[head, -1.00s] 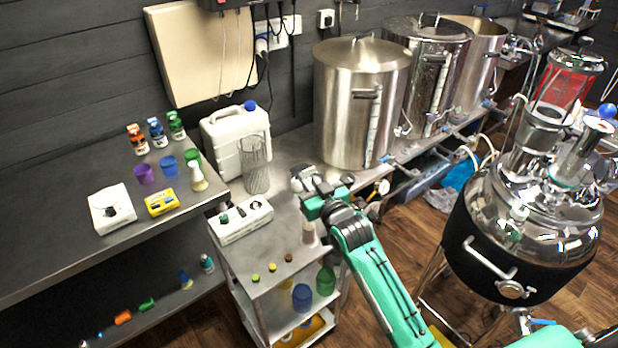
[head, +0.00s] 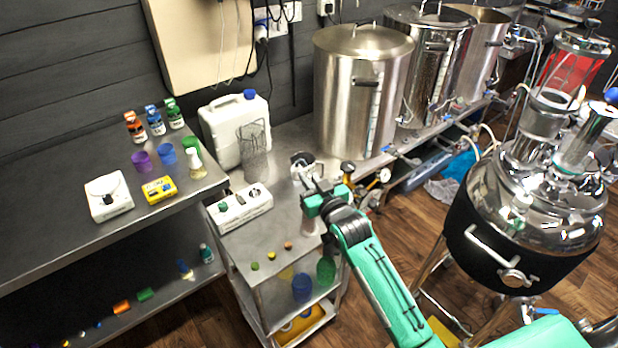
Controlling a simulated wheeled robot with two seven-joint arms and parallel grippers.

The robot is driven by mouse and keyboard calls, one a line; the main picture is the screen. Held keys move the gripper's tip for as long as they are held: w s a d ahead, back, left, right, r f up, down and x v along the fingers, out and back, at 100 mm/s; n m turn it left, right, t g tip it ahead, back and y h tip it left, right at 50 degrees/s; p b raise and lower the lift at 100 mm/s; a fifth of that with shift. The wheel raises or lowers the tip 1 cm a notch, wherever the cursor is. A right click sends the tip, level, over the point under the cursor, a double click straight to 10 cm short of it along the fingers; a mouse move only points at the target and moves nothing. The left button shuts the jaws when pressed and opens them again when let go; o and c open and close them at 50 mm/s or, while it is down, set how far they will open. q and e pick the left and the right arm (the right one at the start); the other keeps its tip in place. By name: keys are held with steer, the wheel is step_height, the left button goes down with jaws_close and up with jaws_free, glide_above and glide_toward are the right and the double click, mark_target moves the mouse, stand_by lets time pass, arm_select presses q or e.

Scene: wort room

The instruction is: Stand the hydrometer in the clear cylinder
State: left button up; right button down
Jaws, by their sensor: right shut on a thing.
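The clear cylinder (head: 254,160) stands upright on the steel surface, beside the white jug. My right gripper (head: 303,170) is to the right of the cylinder and apart from it, above the same steel surface. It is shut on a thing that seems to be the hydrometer. That thing is too small and too much covered by the gripper to make out, and I see no hydrometer elsewhere. I cannot tell whether anything is inside the cylinder. My left gripper is not in view.
A white jug (head: 232,130) stands behind the cylinder and a white box with knobs (head: 240,208) in front. A large steel pot (head: 355,100) stands behind, right of my gripper. The left bench (head: 60,170) holds cups, bottles and two small devices. A steel vessel (head: 530,200) stands at right.

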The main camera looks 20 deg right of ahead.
steer(key=c, duration=1.4)
jaws_free()
steer(key=shift+s, duration=0.1)
steer(key=shift+s+f, duration=0.1)
steer(key=shift+s, duration=0.15)
steer(key=s+d+b, duration=0.2)
steer(key=s+b, duration=0.1)
steer(key=s, duration=1)
steer(key=shift+d, duration=0.3)
steer(key=shift+w, duration=0.1)
